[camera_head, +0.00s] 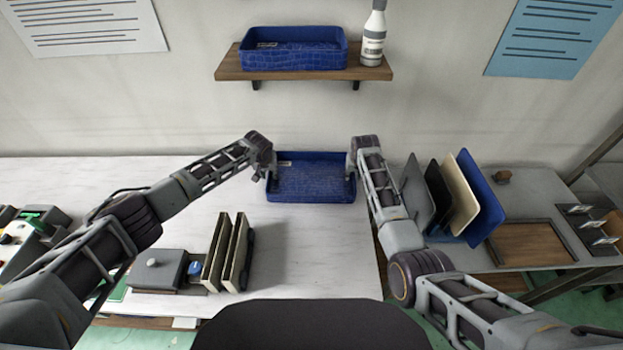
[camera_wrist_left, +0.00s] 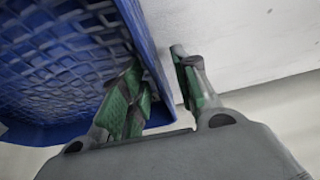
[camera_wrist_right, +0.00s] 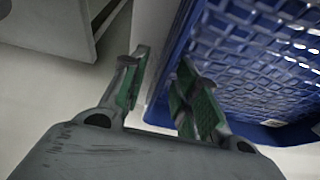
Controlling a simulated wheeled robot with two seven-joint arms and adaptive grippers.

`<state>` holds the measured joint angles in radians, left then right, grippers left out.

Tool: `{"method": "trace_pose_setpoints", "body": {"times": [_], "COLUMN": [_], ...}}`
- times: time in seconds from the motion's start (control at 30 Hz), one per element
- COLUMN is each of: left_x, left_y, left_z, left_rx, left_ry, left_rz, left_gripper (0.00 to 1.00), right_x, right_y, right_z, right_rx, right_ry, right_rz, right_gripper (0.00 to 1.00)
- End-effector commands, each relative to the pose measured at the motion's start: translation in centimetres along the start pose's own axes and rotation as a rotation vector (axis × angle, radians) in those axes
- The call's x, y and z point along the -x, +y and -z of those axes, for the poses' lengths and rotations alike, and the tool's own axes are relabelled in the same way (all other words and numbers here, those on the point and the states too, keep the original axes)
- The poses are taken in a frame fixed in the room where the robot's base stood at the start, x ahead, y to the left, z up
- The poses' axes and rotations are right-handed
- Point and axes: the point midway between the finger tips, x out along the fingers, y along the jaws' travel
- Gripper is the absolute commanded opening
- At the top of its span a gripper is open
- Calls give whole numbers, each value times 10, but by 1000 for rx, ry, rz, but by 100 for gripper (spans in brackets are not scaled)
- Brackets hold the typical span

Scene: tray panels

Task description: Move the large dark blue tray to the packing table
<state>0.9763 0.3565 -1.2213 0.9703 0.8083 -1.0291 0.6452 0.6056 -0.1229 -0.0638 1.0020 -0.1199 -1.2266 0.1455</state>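A dark blue tray (camera_head: 312,190) with a textured inside lies level at the far side of the white table (camera_head: 180,180). My left gripper (camera_head: 268,172) is at its left rim. In the left wrist view the fingers (camera_wrist_left: 160,90) straddle the tray wall (camera_wrist_left: 146,45), one inside and one outside, with a gap between them. My right gripper (camera_head: 352,168) is at the right rim. In the right wrist view its fingers (camera_wrist_right: 162,90) also stand apart on both sides of the wall (camera_wrist_right: 170,65). Which surface is the packing table I cannot tell.
A similar blue tray (camera_head: 293,55) and a white bottle (camera_head: 373,35) stand on a wall shelf (camera_head: 235,70). A grey side table (camera_head: 535,190) at right holds upright panels (camera_head: 465,200) and a wooden inset (camera_head: 530,245). Upright boards (camera_head: 238,250) and a grey box (camera_head: 158,270) stand front left.

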Motion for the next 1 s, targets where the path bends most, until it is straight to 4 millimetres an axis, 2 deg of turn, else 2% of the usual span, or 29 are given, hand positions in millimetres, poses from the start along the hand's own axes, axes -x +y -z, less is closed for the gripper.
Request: {"method": "trace_pose_setpoints", "body": {"times": [0.2,0.47,1.0], "left_x": [0,0,1], "left_y": [0,0,0], "left_z": [0,0,0], "left_rx": [0,0,0], "left_ry": [0,0,0], "left_rz": [0,0,1], "left_gripper": [30,0,0], "right_x": [0,0,1], "right_y": [0,0,0], "right_z": [0,0,1], "right_rx": [0,0,0], "right_ry": [0,0,1], "right_rz": [0,0,0], "right_gripper": [30,0,0]}}
